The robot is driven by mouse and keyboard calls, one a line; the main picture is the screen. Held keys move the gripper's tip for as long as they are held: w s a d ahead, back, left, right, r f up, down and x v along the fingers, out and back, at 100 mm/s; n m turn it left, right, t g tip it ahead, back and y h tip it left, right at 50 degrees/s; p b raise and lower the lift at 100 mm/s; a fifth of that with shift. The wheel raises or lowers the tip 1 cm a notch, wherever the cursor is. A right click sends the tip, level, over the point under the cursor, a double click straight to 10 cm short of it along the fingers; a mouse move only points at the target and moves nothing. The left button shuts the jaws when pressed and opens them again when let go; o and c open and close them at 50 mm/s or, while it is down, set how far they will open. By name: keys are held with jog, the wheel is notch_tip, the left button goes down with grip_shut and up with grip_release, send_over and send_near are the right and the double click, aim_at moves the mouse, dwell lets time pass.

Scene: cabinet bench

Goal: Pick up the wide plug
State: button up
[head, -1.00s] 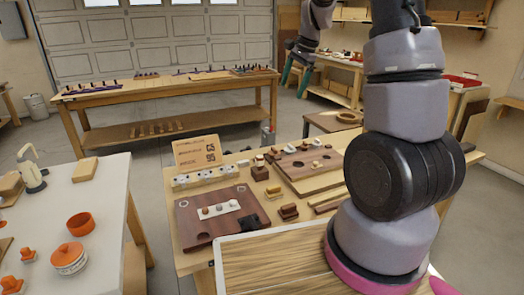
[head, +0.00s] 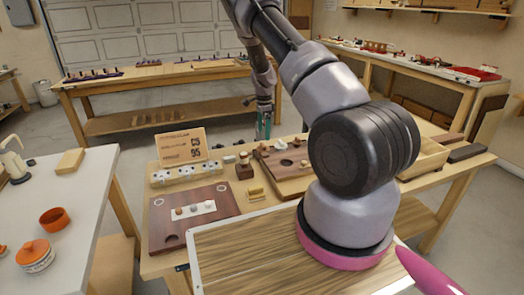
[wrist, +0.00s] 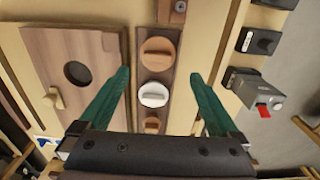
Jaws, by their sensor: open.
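In the wrist view a dark wooden strip (wrist: 137,75) carries three round plugs with raised grips in a row. The tan-brown plug (wrist: 157,52) looks the widest, the white plug (wrist: 153,94) is smaller, and a small brown plug (wrist: 152,126) is partly hidden by my gripper's body. My gripper (wrist: 158,74) is open and empty, its green fingers on either side of the strip. In the head view my gripper (head: 264,126) hangs over the far edge of the bench, near the small plug holder (head: 245,172). I cannot tell its exact height.
A brown board with a round hole (wrist: 45,42) and a small peg lies left of the strip. Black fittings (wrist: 258,41) and a grey box with a red switch (wrist: 255,90) are at right. In the head view a board with a white strip (head: 165,235) sits at the bench's front.

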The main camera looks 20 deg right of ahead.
aim_at(263, 144)
jog(key=f, duration=0.7)
jog(key=shift+s+a+f, duration=0.2)
jog(key=shift+s+a, duration=0.05)
jog(key=c, duration=0.9)
